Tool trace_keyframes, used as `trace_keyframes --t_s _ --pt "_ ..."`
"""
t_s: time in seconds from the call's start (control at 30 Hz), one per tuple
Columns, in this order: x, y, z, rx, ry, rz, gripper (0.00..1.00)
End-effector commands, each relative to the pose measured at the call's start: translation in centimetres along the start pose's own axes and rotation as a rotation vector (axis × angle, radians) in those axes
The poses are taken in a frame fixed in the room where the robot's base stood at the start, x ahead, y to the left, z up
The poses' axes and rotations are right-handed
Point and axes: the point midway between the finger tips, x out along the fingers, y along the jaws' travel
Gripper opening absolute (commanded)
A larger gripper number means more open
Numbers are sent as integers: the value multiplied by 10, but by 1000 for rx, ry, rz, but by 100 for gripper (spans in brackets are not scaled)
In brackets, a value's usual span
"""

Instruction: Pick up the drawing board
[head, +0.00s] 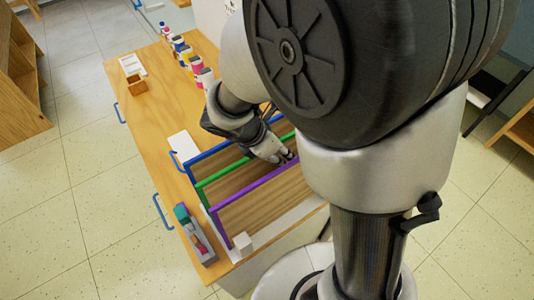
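Three upright wooden panels with coloured edges stand in a row at the near end of the wooden table; they look like drawing boards. One has a blue edge (222,151), one a green edge (222,173) and the nearest a purple edge (245,190). I cannot tell which one the task means. My gripper (287,157) is at the top edges of the boards, near the green and purple ones, towards their right end. Its fingers are small and partly hidden, so I cannot tell whether it touches or holds a board. My arm hides the boards' right ends.
The wooden table (150,125) also bears several paint bottles (187,55), a small wooden box (136,84), a white tray (132,64) and a grey caddy (195,238) at the near left corner. A wooden shelf (18,85) stands at the left. The floor between is clear.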

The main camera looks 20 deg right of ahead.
Motion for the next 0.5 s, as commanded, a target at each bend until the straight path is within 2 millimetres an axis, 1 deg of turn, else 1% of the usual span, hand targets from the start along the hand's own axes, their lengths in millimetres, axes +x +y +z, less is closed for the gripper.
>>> trace_keyframes --t_s 0.13,0.5 --pt "0 0 0 0 0 0 30" --pt "0 0 0 0 0 0 5"
